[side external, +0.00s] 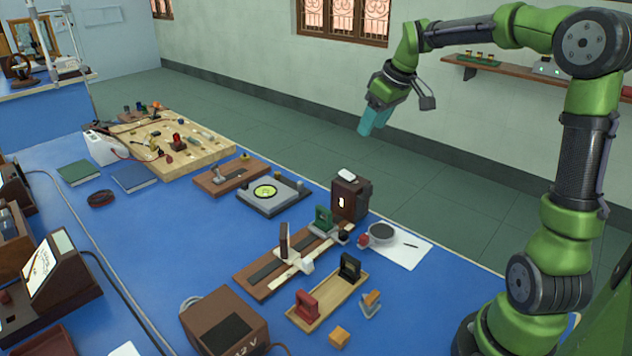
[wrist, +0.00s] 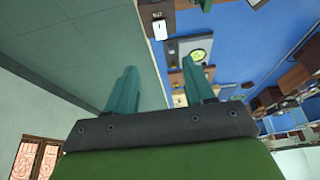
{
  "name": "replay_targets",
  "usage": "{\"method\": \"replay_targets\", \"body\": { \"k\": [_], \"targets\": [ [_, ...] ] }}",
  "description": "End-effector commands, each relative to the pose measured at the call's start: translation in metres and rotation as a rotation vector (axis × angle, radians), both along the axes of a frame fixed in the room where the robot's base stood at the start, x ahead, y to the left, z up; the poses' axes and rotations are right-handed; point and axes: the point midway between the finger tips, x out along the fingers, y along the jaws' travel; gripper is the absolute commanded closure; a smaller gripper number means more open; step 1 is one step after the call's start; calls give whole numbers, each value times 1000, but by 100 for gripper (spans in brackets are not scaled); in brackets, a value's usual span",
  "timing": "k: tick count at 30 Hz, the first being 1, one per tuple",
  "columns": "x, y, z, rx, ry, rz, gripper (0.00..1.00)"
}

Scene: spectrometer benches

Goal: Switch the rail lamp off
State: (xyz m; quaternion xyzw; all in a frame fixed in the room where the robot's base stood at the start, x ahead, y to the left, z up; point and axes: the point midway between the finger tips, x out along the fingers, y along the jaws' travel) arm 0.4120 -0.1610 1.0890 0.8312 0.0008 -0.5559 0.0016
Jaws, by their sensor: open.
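The rail lamp (side external: 349,200) is a dark brown box with a bright white patch on its front and a white piece on top. It stands at the far end of the wooden optical rail (side external: 262,272). In the wrist view the lamp (wrist: 160,12) is at the top, with a white patch (wrist: 159,30) on it. I cannot tell which part is its switch, or which way that is set. My gripper (side external: 372,122) is open and empty, high above and behind the lamp, touching nothing. Its two teal fingers (wrist: 158,68) stand apart in the wrist view.
A green holder (side external: 323,219) and an upright brown plate (side external: 284,241) stand on the rail. A tray (side external: 330,310) with red and black holders lies in front. A round dial instrument (side external: 268,194) is left of the lamp; a cup (side external: 382,234) on paper is right. Air around my gripper is clear.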

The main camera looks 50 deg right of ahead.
Motion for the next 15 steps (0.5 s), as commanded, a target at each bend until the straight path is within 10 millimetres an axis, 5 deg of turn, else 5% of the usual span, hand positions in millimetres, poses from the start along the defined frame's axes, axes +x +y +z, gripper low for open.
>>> {"method": "replay_targets", "body": {
  "k": [15],
  "targets": [
    [42, 1, -103, 4, 3, 0, 47]
  ]
}}
